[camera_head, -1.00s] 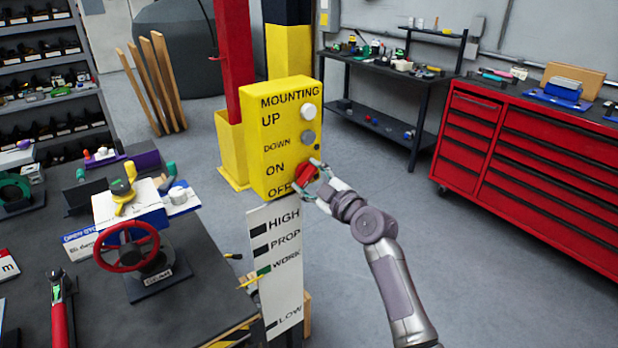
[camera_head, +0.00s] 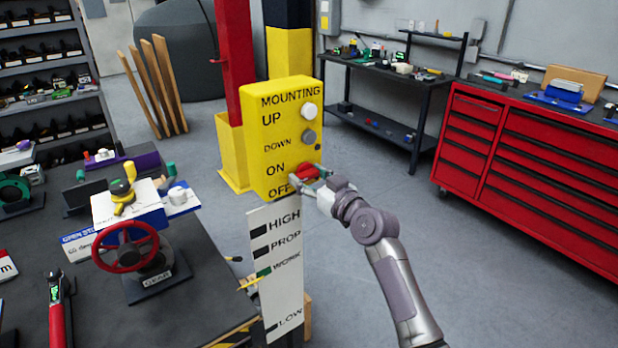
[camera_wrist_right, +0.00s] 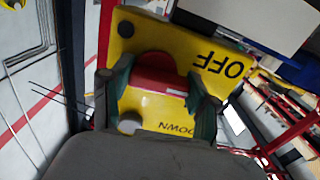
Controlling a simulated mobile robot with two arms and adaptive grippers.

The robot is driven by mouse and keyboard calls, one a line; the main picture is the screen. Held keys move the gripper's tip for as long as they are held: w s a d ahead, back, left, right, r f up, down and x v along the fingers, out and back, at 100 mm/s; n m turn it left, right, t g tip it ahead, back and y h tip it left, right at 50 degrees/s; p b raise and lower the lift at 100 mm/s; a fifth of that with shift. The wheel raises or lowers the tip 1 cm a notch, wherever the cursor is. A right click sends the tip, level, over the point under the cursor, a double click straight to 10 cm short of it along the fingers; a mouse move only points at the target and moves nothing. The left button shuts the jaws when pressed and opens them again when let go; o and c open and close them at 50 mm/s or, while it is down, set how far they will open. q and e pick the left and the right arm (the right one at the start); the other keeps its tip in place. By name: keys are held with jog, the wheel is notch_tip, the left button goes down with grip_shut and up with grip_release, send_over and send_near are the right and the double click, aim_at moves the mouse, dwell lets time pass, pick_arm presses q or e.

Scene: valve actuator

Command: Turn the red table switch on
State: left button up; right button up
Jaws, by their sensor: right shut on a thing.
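The red switch (camera_head: 307,171) sits low on the right-hand face of the yellow control box (camera_head: 280,130), near the labels ON and OFF. My right gripper (camera_head: 308,182) is at the switch, its fingers closed around the red handle. In the right wrist view the red handle (camera_wrist_right: 158,80) lies between the two green-grey fingers (camera_wrist_right: 162,95), with the OFF label beside it, upside down. The fingers hide part of the handle. My left gripper is not in view.
White and grey round buttons (camera_head: 308,111) sit above the switch. A white level board (camera_head: 275,265) stands below the box. A dark table (camera_head: 190,310) with a red valve wheel (camera_head: 126,247) is at left. A red tool cabinet (camera_head: 535,170) is at right; open floor lies between.

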jog(key=m+p, duration=0.1)
jog(key=m, duration=0.3)
jog(key=shift+r+m, duration=0.1)
jog(key=shift+m, duration=0.2)
jog(key=shift+m+p, duration=0.4)
jog(key=shift+m, duration=1.6)
jog(key=o, duration=1.2)
jog(key=shift+c, duration=0.2)
jog(key=shift+r, duration=0.1)
jog(key=shift+d, duration=0.1)
jog(key=v, duration=1.2)
